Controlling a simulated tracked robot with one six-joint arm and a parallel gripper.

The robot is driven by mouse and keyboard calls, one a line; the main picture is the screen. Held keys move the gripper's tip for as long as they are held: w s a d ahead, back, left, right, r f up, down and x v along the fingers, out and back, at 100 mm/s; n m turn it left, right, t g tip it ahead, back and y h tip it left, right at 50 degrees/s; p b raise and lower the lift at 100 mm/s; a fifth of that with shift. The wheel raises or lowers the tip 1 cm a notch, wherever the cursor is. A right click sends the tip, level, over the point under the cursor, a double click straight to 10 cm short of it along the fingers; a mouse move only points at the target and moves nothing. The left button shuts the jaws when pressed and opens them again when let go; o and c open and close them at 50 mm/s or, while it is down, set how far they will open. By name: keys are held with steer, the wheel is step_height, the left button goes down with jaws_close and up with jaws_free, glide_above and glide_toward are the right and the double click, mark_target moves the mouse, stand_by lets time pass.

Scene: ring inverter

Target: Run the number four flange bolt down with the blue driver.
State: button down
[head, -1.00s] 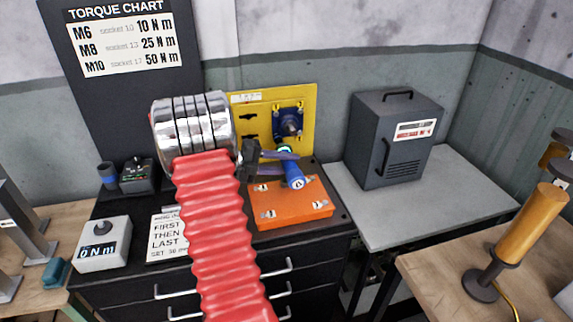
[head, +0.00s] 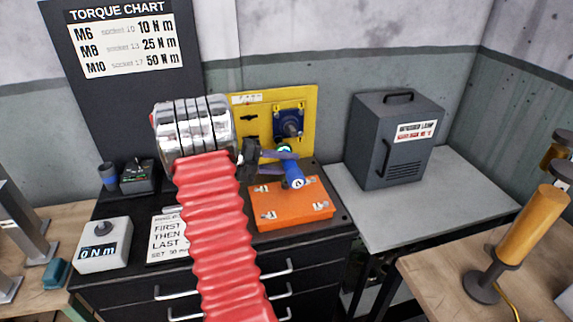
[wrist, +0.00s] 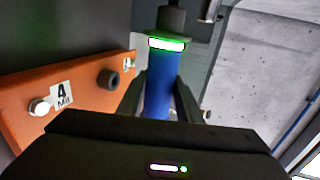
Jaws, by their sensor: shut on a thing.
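My gripper (head: 285,155) is shut on the blue driver (head: 293,176), above the orange plate (head: 280,219). In the wrist view the fingers (wrist: 162,82) close around the blue handle (wrist: 157,98). A lit green ring and a grey head sit at the handle's far end. The number four tag (wrist: 62,96) is on the orange plate (wrist: 88,110), left of the driver. A pale bolt head (wrist: 40,106) stands beside that tag. The driver is apart from this bolt in the wrist view. The tags are too small to read in the head view.
A yellow panel (head: 307,98) with a blue flanged unit (head: 289,121) stands behind the plate. A dark grey cabinet (head: 400,140) stands to the right on a grey table. A torque readout (head: 103,246) reading 0 N m is at the left. A dark round post (wrist: 107,79) rises from the plate.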

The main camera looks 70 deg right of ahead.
mark_target(286, 170)
steer(key=shift+w+d+r, duration=0.1)
steer(key=shift+w+d, duration=0.15)
steer(key=shift+d, duration=0.25)
stand_by(1.2)
steer(key=shift+s+a, duration=0.45)
steer(key=shift+a, duration=0.3)
steer(key=shift+s+a, duration=0.4)
steer(key=shift+a, duration=0.3)
steer(key=shift+s+a, duration=0.45)
steer(key=shift+a, duration=0.3)
